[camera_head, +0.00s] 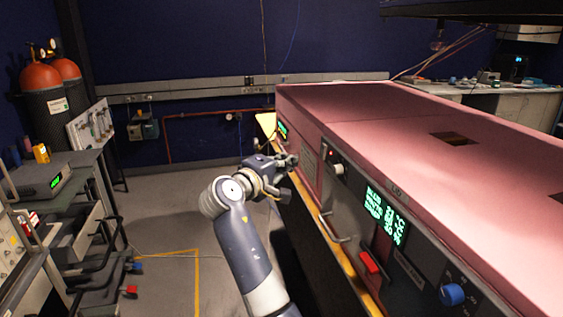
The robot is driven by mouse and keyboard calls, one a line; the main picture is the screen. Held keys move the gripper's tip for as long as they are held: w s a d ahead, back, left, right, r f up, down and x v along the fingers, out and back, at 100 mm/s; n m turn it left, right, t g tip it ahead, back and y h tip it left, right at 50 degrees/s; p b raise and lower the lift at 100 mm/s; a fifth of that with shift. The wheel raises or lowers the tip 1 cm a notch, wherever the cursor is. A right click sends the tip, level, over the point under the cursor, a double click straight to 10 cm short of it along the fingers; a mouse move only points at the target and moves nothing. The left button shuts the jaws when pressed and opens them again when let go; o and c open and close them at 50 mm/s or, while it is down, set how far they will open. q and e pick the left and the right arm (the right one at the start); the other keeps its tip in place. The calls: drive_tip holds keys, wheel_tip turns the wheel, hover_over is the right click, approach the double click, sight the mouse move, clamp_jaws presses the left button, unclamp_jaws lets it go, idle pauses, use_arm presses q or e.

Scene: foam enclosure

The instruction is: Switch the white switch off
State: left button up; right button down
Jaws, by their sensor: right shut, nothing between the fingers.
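The pink foam enclosure (340,105) has a dark front panel with controls. A small pale knob-like part (339,169) on the panel may be the white switch; it is too small to tell its setting. My right gripper (291,161) is shut and empty. It is at the far left part of the front panel, left of the pale part, with its tips close to the panel face. I cannot tell whether they touch it. My left gripper is not in view.
Along the panel are a handle (329,227), a green-lit display (385,213), a red switch (370,262) and a blue knob (452,294). A yellow edge runs below them. A cluttered bench (60,190) and gas cylinders (43,95) stand left.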

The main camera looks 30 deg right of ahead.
sight(323, 151)
drive_tip(key=w+d+f+p, duration=0.1)
drive_tip(key=d+p, duration=0.1)
drive_tip(key=d, duration=0.6)
drive_tip(key=shift+w, duration=0.4)
drive_tip(key=shift+s+d+f+n+h+b, duration=0.1)
drive_tip(key=shift+d+f+n+h+b, duration=0.25)
drive_tip(key=shift+d+n+h, duration=0.2)
drive_tip(key=shift+a, duration=0.1)
